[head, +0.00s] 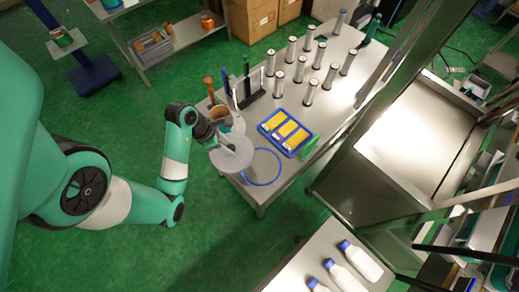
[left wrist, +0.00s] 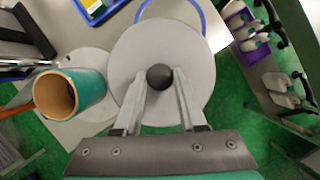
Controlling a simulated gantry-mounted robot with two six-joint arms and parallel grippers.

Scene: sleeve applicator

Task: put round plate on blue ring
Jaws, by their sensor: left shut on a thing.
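The round plate (head: 230,157) is a light grey disc with a dark knob at its centre. My left gripper (head: 221,139) is shut on this knob, and the plate (left wrist: 185,50) fills the middle of the left wrist view. The blue ring (head: 262,182) lies on the table near its front edge, just right of the plate in the head view. In the left wrist view the blue ring (left wrist: 204,18) shows past the plate's far rim, partly hidden by it. The plate's height above the table is hard to tell. My right gripper is not in view.
A green and brown cup (left wrist: 72,95) stands close left of the plate in the left wrist view, near another pale disc (left wrist: 92,62). A blue tray (head: 272,123) with yellow pieces lies behind the ring. Several silver cylinders (head: 310,92) stand farther back.

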